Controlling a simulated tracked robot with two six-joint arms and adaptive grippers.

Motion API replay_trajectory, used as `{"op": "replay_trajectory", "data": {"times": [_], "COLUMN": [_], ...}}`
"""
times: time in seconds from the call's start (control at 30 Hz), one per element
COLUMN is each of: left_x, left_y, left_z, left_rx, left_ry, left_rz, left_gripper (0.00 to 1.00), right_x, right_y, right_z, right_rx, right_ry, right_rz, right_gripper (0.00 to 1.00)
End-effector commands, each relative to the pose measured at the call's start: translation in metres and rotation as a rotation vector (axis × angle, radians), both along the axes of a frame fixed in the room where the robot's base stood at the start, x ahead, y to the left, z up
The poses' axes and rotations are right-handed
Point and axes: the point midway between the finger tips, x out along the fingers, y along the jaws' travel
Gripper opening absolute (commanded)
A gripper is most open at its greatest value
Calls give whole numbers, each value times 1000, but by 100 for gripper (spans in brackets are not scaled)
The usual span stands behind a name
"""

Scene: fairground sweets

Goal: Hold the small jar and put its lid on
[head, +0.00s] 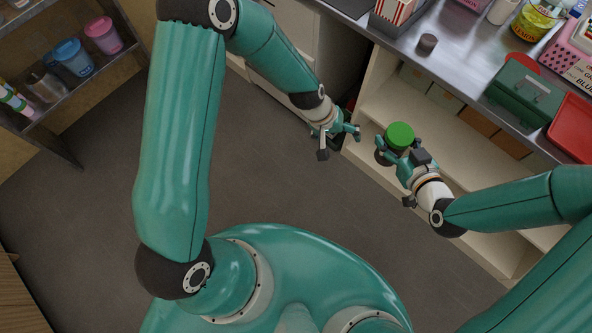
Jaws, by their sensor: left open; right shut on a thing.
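A round bright green top (400,135) shows at my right gripper, seen from above. It looks like the small jar with its green lid over the mouth, but the jar's body is mostly hidden below it, so I cannot tell how the lid sits. My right gripper (394,151) is shut on the jar and holds it in the air in front of the shelf unit. My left gripper (340,135) is open and empty, a short way to the left of the green top and apart from it.
A rack (75,85) with cups stands left. The floor between is clear.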

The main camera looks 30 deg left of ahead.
Motion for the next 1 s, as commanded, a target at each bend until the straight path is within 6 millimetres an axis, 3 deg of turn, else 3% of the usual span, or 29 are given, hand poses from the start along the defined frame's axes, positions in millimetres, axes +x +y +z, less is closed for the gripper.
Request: {"op": "replay_trajectory", "data": {"times": [0.03, 0.1, 0.2, 0.3, 0.4, 0.57, 1.0], "left_x": [-32, -69, -114, -148, -168, -179, -178], "left_y": [12, 23, 33, 36, 37, 37, 37], "left_z": [-26, -50, -70, -79, -82, -83, -83], "left_rx": [25, 48, 60, 59, 53, 49, 49], "left_ry": [35, 58, 82, 96, 103, 105, 104], "left_rz": [-20, -53, -95, -126, -144, -157, -157], "left_gripper": [92, 92, 92, 92, 92, 92, 92], "right_x": [1, 0, 1, 1, 1, 0, 1], "right_y": [0, 0, 0, 0, 0, 0, 0], "right_z": [1, 1, 1, 1, 1, 1, 2], "right_rx": [1, 1, 1, 1, 1, 1, 1], "right_ry": [-3, -3, -3, -3, -3, -3, -4], "right_rz": [-1, -1, -1, -1, -1, -1, 0], "right_gripper": [0, 0, 0, 0, 0, 0, 0]}}
